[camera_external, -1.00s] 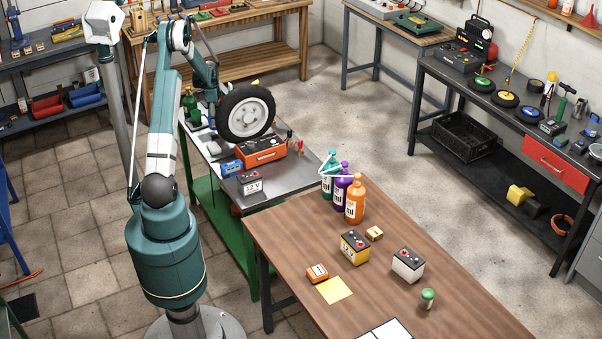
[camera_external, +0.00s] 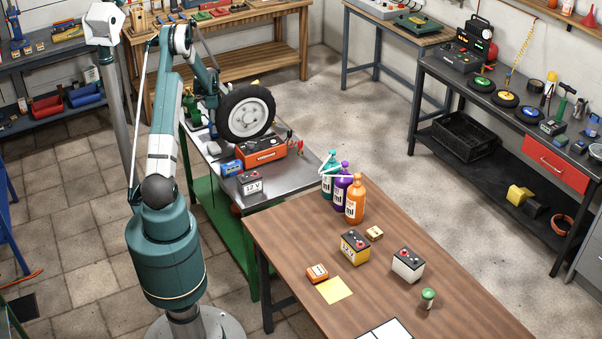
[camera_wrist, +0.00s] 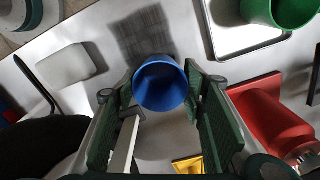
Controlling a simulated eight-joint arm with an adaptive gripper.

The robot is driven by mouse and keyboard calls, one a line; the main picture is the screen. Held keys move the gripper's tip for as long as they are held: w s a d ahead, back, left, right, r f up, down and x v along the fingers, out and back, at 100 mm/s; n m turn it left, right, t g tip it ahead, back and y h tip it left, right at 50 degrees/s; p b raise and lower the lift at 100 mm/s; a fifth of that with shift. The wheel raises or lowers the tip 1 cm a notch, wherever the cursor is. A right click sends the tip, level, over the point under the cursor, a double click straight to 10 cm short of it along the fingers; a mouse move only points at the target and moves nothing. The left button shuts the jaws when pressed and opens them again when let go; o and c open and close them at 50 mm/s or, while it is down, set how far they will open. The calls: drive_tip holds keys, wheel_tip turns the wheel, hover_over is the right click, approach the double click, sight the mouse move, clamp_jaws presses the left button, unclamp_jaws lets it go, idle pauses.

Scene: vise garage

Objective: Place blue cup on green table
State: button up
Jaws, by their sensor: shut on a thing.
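In the wrist view a blue cup (camera_wrist: 158,88) sits between the two green-padded fingers of my gripper (camera_wrist: 159,80), which is shut on it. The cup's round open mouth faces the camera. The surface under it is grey, and the gap between cup and surface cannot be judged. In the external view the green table (camera_external: 298,180) has a grey metal top with green legs and shelf. My arm reaches over its far left end. My gripper and the cup are hard to make out there, partly hidden by my arm and the clutter.
The wrist view shows a green cup (camera_wrist: 290,10) in a tray, a red object (camera_wrist: 270,120) at right and a white block (camera_wrist: 72,62) at left.

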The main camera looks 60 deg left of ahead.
drive_tip(key=o, duration=0.8)
drive_tip(key=shift+r, duration=0.1)
wheel_tip(320, 180, up, 12)
drive_tip(key=p, duration=0.1)
idle(0.3)
idle(0.5)
